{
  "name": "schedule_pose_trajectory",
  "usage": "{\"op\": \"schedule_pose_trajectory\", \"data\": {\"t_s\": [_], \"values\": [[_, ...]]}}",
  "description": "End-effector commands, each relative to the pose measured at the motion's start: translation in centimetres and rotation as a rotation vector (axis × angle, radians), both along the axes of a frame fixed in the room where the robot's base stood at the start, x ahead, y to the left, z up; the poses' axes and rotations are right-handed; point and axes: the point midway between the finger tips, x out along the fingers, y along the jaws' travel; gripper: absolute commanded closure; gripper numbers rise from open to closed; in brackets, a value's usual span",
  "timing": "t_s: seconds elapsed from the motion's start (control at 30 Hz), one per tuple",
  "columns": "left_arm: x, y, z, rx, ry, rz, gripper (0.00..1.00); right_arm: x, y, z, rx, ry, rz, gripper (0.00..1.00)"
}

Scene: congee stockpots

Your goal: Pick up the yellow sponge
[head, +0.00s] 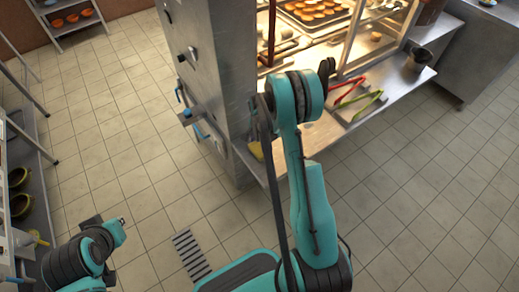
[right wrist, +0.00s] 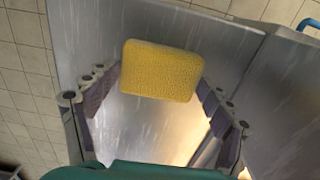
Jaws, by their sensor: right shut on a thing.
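The yellow sponge (right wrist: 160,71) is a rounded block between the fingertips of my right gripper (right wrist: 161,80) in the right wrist view. The gripper is shut on it, with the finger pads at its left and right ends. In the head view a small part of the sponge (head: 256,150) shows beside the steel pillar, at the left end of the counter. My right arm hides most of the gripper there.
Red tongs (head: 349,92) and green tongs (head: 368,104) lie on the counter right of my right arm. A dark metal cup (head: 417,60) stands farther right. A tray of baked goods (head: 312,12) is behind. A shelf with bowls (head: 20,205) stands at left. The tiled floor between is mostly clear.

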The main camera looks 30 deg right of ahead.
Motion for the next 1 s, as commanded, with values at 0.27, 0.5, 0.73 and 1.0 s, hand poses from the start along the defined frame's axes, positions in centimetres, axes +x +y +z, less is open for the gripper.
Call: {"op": "schedule_pose_trajectory", "data": {"t_s": [0.27, 0.5, 0.73, 1.0], "values": [[0.0, 0.0, 0.8, 0.000, 0.000, 0.000, 1.00, 0.0, 0.0, 1.4, 0.000, 0.000, 0.000, 0.52], [0.0, 0.0, 2.9, 0.000, 0.000, 0.000, 1.00, -1.2, -0.2, 5.2, 0.000, 0.000, -0.002, 0.52], [0.0, 0.0, 4.8, 0.000, 0.000, 0.000, 1.00, -6.7, -1.2, 8.5, 0.000, 0.000, -0.003, 0.52], [0.0, 0.0, 5.9, 0.000, 0.000, 0.000, 1.00, -10.7, -1.8, 10.7, 0.000, 0.000, -0.001, 0.52]]}}
